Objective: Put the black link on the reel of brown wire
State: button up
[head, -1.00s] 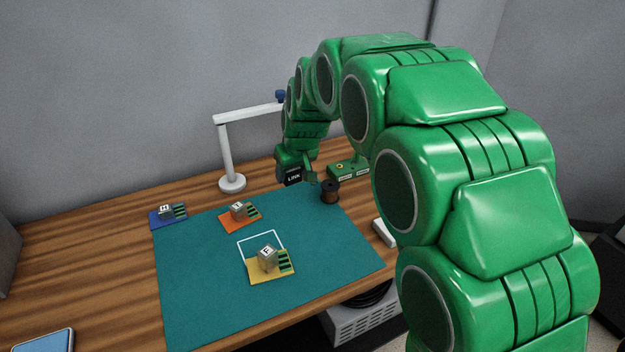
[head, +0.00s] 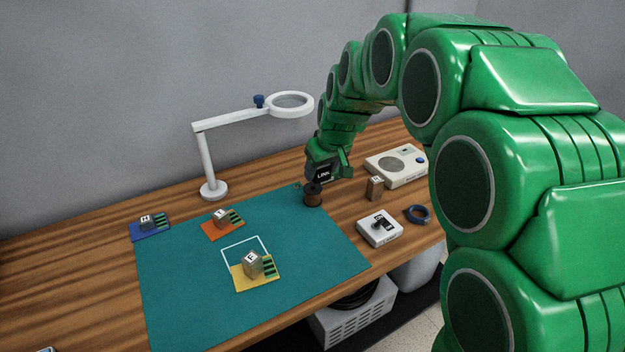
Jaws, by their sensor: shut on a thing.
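My green gripper (head: 338,169) is shut on the black link (head: 323,174), a dark block with white "LINK" lettering. The reel of brown wire (head: 312,194) is a small dark spool standing upright near the back right corner of the teal mat (head: 190,285). The link is just above and slightly right of the reel in the head view. I cannot tell whether the two touch or how far apart they are in depth. The fingers partly hide the link.
Blue (head: 149,236), orange (head: 222,231) and yellow (head: 243,280) plates on the left and middle carry lettered blocks. A white magnifier lamp (head: 208,160) stands behind.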

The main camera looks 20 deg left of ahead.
jog(key=w+a+f, duration=0.1)
jog(key=w+f, duration=0.1)
jog(key=w+a+f, duration=0.2)
jog(key=w, duration=0.1)
jog(key=w+a+f, duration=0.1)
jog(key=w+f, duration=0.2)
jog(key=shift+w+a, duration=0.15)
jog(key=shift+w, duration=0.1)
jog(key=shift+w+a+f, duration=0.3)
jog(key=shift+w+f, duration=0.4)
jog(key=shift+f, duration=1.6)
jog(key=o, duration=1.1)
jog(key=shift+f, duration=0.1)
jog(key=shift+c, duration=0.2)
jog(key=v, duration=1.2)
